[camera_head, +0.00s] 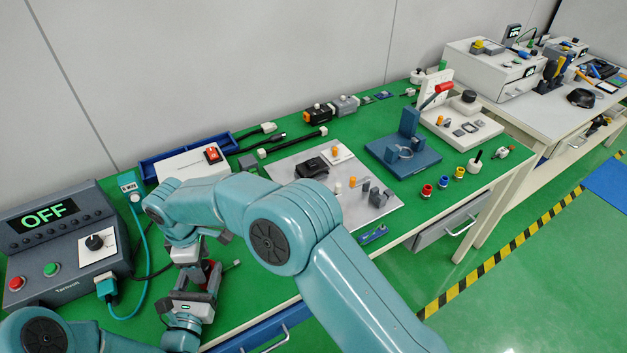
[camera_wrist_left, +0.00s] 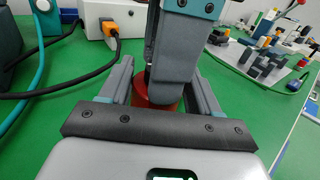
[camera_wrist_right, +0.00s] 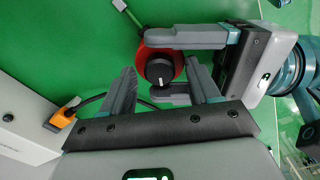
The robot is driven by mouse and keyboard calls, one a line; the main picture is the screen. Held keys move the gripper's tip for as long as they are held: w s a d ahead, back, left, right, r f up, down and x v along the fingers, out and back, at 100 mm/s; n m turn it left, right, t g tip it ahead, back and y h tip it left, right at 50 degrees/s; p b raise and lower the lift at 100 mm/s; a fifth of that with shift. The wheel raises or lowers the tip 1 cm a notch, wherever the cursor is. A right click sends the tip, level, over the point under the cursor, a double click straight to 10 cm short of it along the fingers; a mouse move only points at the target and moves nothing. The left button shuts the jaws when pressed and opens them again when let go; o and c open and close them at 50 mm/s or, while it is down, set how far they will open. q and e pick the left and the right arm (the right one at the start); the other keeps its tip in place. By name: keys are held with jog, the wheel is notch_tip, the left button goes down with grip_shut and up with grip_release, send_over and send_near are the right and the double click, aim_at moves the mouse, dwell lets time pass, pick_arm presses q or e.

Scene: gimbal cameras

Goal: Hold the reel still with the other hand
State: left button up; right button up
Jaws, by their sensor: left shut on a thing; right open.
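The red reel (camera_wrist_right: 148,54) with a black knob (camera_wrist_right: 159,72) on top lies low over the green bench. In the head view, it is mostly hidden between my two grippers. My left gripper (camera_head: 199,279) is shut on the reel, with one finger on each side of its rim. In the left wrist view, red shows between the fingers (camera_wrist_left: 141,88). My right gripper (camera_wrist_right: 160,68) is open, its fingers spread over the reel on either side of the knob; I cannot tell whether they touch it. My right arm covers part of the bench.
A grey power unit (camera_head: 60,240) reading OFF stands at the left, with a teal cable (camera_head: 147,265) beside it. A white box with a red switch (camera_head: 211,154) is behind. A grey plate (camera_head: 380,212) with small parts lies to the right.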

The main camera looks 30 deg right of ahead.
jog(key=n, duration=0.3)
notch_tip(320, 180, up, 13)
jog(key=n, duration=0.1)
jog(key=d+f+m, duration=0.1)
jog(key=d+m, duration=0.2)
jog(key=d, duration=0.7)
jog(key=w+d+f+m, duration=0.1)
jog(key=d+f+m, duration=0.1)
jog(key=d, duration=0.8)
jog(key=d+f+m, duration=0.1)
jog(key=d+m, duration=0.2)
jog(key=d, duration=0.7)
jog(key=shift+w+d+f+m, duration=0.3)
jog(key=shift+w+d, duration=0.1)
jog(key=s+a+r+n+t+y, duration=0.1)
jog(key=s+a+y, duration=0.15)
jog(key=a, duration=1.05)
jog(key=s+a+r+n+t+y, duration=0.1)
jog(key=s+a+r+t, duration=0.15)
jog(key=a, duration=1.05)
jog(key=shift+g, duration=0.35)
jog(key=x, duration=1.2)
jog(key=shift+a+f, duration=0.3)
jog(key=shift+f, duration=0.05)
